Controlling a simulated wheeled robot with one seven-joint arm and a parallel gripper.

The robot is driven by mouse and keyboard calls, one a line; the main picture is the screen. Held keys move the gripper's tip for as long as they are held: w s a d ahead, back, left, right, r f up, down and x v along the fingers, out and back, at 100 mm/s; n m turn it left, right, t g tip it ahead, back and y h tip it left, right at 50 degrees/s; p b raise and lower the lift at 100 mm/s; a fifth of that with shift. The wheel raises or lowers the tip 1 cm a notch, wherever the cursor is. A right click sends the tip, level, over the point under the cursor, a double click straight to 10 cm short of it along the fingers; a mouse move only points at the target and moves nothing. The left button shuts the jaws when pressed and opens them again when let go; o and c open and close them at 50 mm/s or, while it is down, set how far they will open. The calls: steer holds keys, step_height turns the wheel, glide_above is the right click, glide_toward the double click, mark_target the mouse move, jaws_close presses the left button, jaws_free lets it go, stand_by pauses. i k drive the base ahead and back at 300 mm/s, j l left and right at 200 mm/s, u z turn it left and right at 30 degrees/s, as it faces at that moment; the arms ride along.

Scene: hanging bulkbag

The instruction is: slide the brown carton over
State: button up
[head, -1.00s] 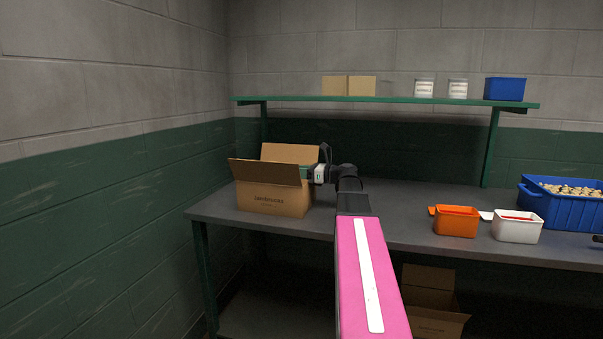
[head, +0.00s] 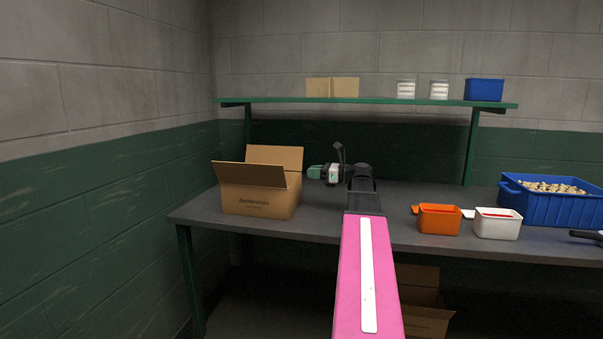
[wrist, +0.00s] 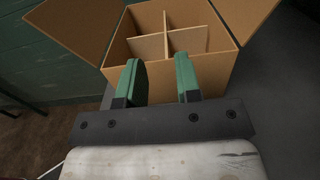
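The brown carton (head: 258,203) stands upright at the left end of the grey workbench, with its flaps open. In the wrist view the carton (wrist: 205,68) shows crossed dividers and empty-looking compartments inside. My gripper (head: 310,172) is just right of the carton in the head view, at about the height of its upper part. In the wrist view my gripper's (wrist: 158,78) two green fingers are spread apart with nothing held between them. They point toward the carton's near side. A small gap seems to separate them from the carton.
On the grey workbench (head: 330,225) to the right are an orange bin (head: 439,220), a white bin (head: 497,224) and a filled blue crate (head: 550,208). A green shelf (head: 370,101) runs above. A wall stands left of the bench. Bare bench lies around the carton.

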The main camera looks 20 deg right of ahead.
mark_target(271, 202)
steer(key=k, duration=1)
